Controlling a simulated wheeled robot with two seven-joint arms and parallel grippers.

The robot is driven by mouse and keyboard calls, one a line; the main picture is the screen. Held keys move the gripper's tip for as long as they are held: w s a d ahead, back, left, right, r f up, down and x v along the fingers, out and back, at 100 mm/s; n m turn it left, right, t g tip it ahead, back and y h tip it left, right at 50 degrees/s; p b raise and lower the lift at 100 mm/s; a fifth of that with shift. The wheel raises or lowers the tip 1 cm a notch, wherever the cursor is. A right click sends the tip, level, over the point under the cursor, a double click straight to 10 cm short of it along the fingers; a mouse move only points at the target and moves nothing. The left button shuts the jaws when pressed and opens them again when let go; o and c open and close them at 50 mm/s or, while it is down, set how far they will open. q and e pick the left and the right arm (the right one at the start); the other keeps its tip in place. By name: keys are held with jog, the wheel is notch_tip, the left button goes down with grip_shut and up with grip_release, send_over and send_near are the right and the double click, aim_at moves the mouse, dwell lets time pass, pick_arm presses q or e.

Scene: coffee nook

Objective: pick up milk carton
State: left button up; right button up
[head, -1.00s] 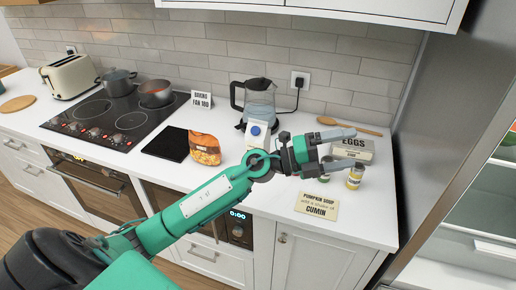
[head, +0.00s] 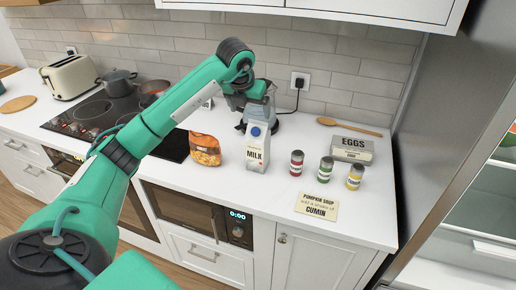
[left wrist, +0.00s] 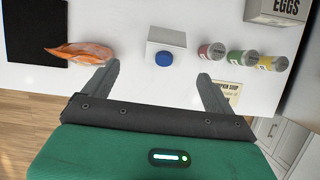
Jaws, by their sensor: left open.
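The milk carton (head: 256,152) stands upright on the white counter, white with a blue round cap and the word MILK. In the left wrist view the carton (left wrist: 168,38) shows from above, with its cap towards me, just ahead of the gap between my fingers. My left gripper (left wrist: 159,70) is open and empty, with its two fingers spread wider than the carton. In the head view it is above and behind the carton, and its fingers are mostly hidden. My right gripper is not in view.
An orange-wrapped bread-like item (head: 205,149) lies left of the carton. Red (head: 296,163), green (head: 325,169) and yellow (head: 355,176) spice jars stand right of it. Behind the jars is an egg box (head: 352,148). A note card (head: 317,204) lies in front.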

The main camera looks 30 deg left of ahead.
aim_at(257, 127)
pick_arm(q)
jog(key=p+x, duration=0.1)
jog(key=x, duration=0.6)
jog(key=shift+d+p, duration=0.1)
jog(key=shift+p, duration=0.3)
jog(key=shift+w+d+f+p, duration=0.1)
jog(key=shift+w+f+p, duration=0.05)
jog(key=shift+f+p, duration=0.25)
jog(key=x, duration=0.1)
jog(key=p+x, duration=0.2)
jog(key=x, duration=0.1)
jog(key=shift+d, duration=0.3)
jog(key=shift+w+f, duration=0.15)
jog(key=shift+f, duration=0.2)
jog(key=c, duration=1.9)
jog(key=shift+r, duration=0.15)
grip_shut()
